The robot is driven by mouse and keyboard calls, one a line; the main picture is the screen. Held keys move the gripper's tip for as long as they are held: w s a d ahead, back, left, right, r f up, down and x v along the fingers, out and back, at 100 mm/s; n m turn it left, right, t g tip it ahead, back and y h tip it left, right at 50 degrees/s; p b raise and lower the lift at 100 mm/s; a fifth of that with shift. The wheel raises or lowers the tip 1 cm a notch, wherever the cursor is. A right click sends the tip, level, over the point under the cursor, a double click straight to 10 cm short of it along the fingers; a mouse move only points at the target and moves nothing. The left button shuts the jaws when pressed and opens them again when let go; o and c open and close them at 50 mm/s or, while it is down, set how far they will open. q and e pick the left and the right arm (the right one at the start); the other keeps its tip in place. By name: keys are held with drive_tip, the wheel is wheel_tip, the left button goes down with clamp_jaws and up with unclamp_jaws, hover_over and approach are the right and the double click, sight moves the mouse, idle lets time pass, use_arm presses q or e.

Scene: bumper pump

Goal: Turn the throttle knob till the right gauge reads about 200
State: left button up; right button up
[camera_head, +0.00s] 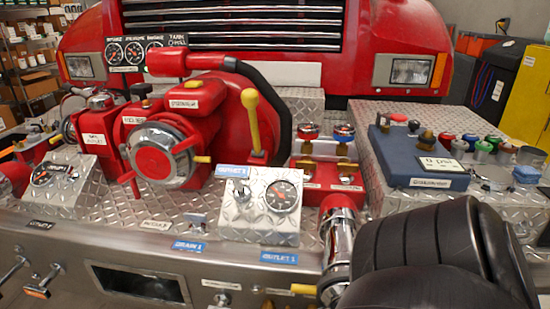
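No part clearly marked as the throttle knob can be made out; the small labels are too blurred to read. A silver diamond-plate box (260,232) holds a round dial gauge (281,196) on its right and a small metal control (241,191) on its left. The needle reading is too small to tell. Another dial (42,177) sits on a plate at the far left. A row of dials (134,53) stands above the red pump engine (205,125). A small black knob (146,104) sits on the engine's upper left. Neither of my grippers is in view.
A yellow-knobbed lever (252,112) rises from the engine. A blue case (428,163) and several coloured caps stand on the right plate. A chrome pipe (338,235) stands beside a large black ribbed shape (430,255) at lower right. The steel bumper edge runs along the front.

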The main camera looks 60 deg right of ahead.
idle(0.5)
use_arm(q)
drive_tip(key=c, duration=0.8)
